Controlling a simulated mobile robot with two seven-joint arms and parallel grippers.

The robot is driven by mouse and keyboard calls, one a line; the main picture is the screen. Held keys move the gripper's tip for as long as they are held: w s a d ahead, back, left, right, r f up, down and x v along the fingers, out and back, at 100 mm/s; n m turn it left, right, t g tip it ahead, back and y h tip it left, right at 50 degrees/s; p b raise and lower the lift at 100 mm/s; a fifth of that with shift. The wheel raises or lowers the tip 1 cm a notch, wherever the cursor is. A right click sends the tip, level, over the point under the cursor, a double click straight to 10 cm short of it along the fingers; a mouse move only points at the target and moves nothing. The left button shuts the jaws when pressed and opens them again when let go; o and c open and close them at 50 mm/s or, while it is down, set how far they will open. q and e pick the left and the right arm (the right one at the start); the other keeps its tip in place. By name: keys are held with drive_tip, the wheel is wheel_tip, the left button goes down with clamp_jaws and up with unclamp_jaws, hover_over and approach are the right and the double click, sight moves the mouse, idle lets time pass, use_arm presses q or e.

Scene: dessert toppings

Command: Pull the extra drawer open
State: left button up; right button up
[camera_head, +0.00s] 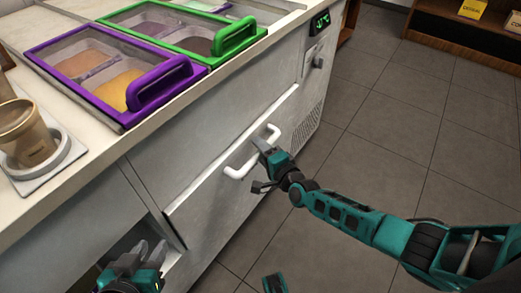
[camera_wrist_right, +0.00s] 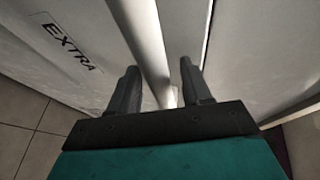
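The extra drawer (camera_head: 207,205) is a white front in the counter's side, with a white bar handle (camera_head: 242,171). In the right wrist view its front carries the label EXTRA (camera_wrist_right: 72,48), and the handle bar (camera_wrist_right: 142,35) runs between my fingers. My right gripper (camera_head: 264,163) is at the handle's middle; its fingers (camera_wrist_right: 158,90) stand apart on either side of the bar, with a visible gap. The drawer's top edge shows a thin line against the counter; I cannot tell whether it is ajar. My left gripper (camera_head: 146,252) is low at the left, fingers apart and empty.
On the counter (camera_head: 95,150) are topping trays with a purple-framed lid (camera_head: 160,88) and a green-framed lid (camera_head: 235,38), and a brown cup (camera_head: 25,135) in a holder. An opening shows beside my left gripper. The tiled floor (camera_head: 385,130) to the right is clear.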

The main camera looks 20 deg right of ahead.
clamp_jaws()
idle(0.3)
use_arm(q)
drive_tip(key=shift+a, duration=0.1)
